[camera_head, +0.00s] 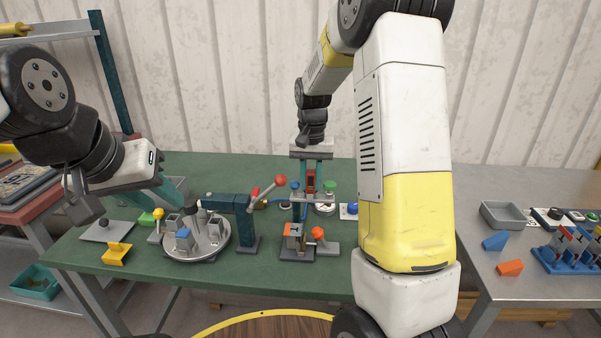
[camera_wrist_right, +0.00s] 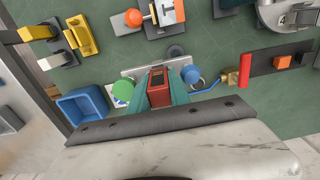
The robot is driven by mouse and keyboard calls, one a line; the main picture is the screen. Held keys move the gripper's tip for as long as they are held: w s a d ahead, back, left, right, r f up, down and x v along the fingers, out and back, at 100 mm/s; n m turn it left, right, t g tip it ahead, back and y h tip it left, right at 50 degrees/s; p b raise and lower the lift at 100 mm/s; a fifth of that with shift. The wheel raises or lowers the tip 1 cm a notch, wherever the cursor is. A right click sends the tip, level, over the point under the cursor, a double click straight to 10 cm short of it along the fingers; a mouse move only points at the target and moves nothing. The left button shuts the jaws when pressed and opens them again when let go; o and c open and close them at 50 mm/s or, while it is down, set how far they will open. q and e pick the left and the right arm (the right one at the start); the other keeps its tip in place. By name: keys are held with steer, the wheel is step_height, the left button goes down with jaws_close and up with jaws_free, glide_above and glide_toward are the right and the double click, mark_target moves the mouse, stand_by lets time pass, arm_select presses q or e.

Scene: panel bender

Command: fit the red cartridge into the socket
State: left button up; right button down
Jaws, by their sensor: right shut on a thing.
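My right gripper (camera_head: 312,178) is shut on the red cartridge (camera_head: 311,182), which sits between its teal fingers. In the right wrist view the cartridge (camera_wrist_right: 159,90) shows as a red block with a dark top, between a green knob (camera_wrist_right: 123,90) and a blue knob (camera_wrist_right: 191,75). A grey plate (camera_wrist_right: 130,72) lies just beyond the fingertips. The socket itself cannot be made out; the gripper and cartridge cover the space between the knobs. Whether the cartridge touches anything below is hidden. My left gripper (camera_head: 168,193) hangs over the left of the green table, its finger gap unclear.
In the right wrist view a blue bin (camera_wrist_right: 82,106) stands left of the gripper. A metal table stands at right.

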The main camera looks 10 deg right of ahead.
mark_target(311, 171)
steer(key=shift+f, duration=0.15)
steer(key=c, duration=1.2)
jaws_free()
steer(key=shift+s, duration=0.1)
steer(key=shift+c, duration=0.9)
steer(key=shift+r, duration=4.6)
